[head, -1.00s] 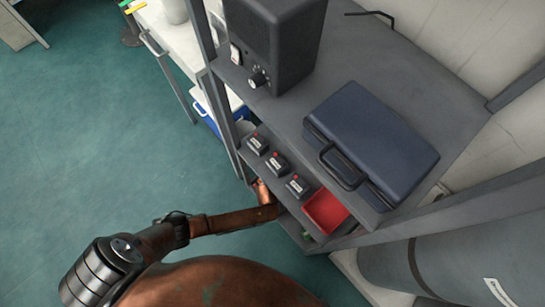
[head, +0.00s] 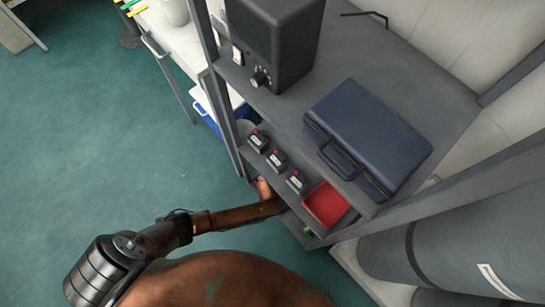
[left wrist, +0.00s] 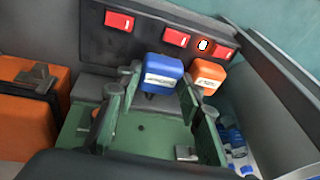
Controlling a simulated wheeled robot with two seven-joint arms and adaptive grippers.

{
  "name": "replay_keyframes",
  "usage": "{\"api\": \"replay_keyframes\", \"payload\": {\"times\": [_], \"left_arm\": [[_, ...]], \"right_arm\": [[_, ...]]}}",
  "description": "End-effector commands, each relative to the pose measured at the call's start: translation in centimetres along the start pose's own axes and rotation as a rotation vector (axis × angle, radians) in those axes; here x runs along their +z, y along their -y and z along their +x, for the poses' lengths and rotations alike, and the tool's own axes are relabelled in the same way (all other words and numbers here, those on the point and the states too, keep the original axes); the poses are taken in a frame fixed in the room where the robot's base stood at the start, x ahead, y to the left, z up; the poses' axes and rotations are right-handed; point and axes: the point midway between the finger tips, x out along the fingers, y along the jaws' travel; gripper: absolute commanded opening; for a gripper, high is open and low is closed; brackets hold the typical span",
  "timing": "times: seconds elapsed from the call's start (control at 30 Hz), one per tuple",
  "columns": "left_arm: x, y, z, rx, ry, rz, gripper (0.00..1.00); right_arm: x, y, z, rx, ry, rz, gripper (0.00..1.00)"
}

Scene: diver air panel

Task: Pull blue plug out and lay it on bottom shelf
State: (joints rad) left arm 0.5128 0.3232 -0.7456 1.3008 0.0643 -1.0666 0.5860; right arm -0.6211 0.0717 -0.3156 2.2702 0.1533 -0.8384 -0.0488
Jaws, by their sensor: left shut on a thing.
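The blue plug (left wrist: 164,72) has a pale label and stands in front of a dark panel (left wrist: 85,40) in the left wrist view. My left gripper (left wrist: 156,88) has its green fingers on either side of it and is shut on it. I cannot tell whether the plug is still seated in the panel. An orange plug (left wrist: 208,72) is just to its right. In the head view my left arm reaches into the rack, and its fingers are hidden under the shelf. I cannot make out my right gripper's fingers. The bottom shelf's surface is not clearly visible in the head view.
The grey rack (head: 440,95) carries a black speaker box (head: 275,45) and a blue case (head: 370,140). Several small switch boxes and a red tray (head: 326,204) sit below. An orange box (left wrist: 35,100) is left in the wrist view; bottles (left wrist: 232,140) are at right.

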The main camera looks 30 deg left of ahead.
Motion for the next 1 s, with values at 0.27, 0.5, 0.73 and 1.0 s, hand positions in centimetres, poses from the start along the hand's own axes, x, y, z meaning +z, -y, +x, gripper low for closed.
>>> {"api": "replay_keyframes", "payload": {"times": [0.27, 0.5, 0.73, 1.0], "left_arm": [[-0.1, 0.1, -0.5, 0.0, 0.0, -0.001, 0.0], [-0.2, 0.1, -0.8, 0.0, -0.001, -0.001, 0.0], [-0.3, 0.1, -1.2, 0.0, -0.001, -0.001, 0.0], [-0.4, 0.2, -1.6, 0.001, 0.0, -0.001, 0.0]], "right_arm": [[-0.4, 0.1, -0.4, 0.0, -0.007, -0.002, 0.0], [-0.7, 0.2, -0.8, 0.0, -0.011, -0.003, 0.0], [-1.0, 0.3, -1.1, 0.0, -0.016, -0.004, 0.0], [-1.4, 0.4, -1.4, 0.0, -0.021, -0.006, 0.0]]}}
